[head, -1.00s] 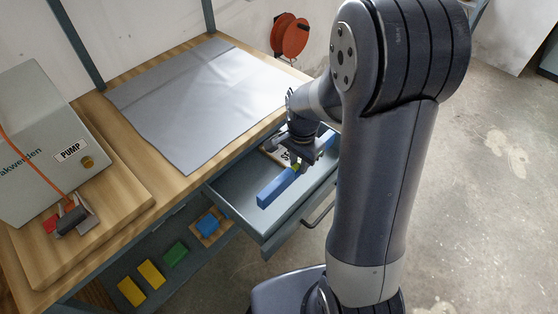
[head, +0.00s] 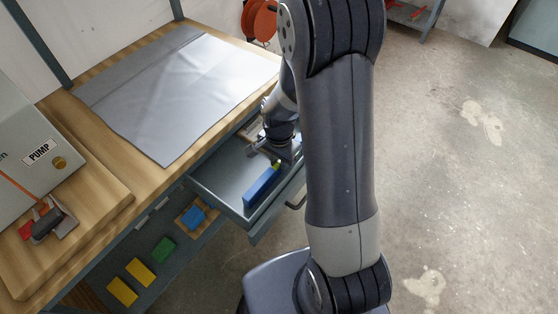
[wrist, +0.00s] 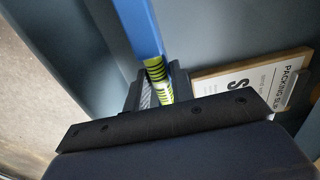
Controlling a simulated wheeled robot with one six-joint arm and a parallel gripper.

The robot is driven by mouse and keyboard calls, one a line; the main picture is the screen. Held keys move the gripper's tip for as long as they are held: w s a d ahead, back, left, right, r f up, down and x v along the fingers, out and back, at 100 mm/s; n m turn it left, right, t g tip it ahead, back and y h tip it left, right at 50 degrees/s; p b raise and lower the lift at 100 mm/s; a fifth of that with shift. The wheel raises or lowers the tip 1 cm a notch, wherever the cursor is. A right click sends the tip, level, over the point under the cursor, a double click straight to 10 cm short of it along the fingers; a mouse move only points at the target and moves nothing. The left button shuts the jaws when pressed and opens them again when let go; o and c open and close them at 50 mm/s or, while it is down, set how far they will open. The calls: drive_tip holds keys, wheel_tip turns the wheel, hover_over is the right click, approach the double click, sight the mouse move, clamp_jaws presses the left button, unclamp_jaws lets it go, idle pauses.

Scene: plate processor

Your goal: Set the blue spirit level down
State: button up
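The blue spirit level (head: 262,185) lies along the inside of the open drawer (head: 222,185) in the head view. In the wrist view the level (wrist: 140,28) runs from the top edge down between my fingers, with a yellow-green, black-striped part (wrist: 157,80) there. My gripper (head: 277,155) is low over the drawer, its fingers on either side of the level. The right finger is close against it; a textured pad shows at the left finger. Whether both fingers press on it, and whether it touches the drawer floor, I cannot tell. Its far end is hidden.
A packing slip board (wrist: 250,78) lies in the drawer beside the gripper. The bench holds a grey mat (head: 185,95) and a pump box (head: 22,140). Yellow, green and blue blocks (head: 163,248) sit on the lower shelf. Floor at right is clear.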

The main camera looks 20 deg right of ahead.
sight(279, 161)
drive_tip(key=o, duration=0.4)
drive_tip(key=shift+r, duration=0.15)
wheel_tip(279, 161, up, 12)
drive_tip(key=shift+r+p, duration=0.1)
drive_tip(key=shift+p, duration=0.8)
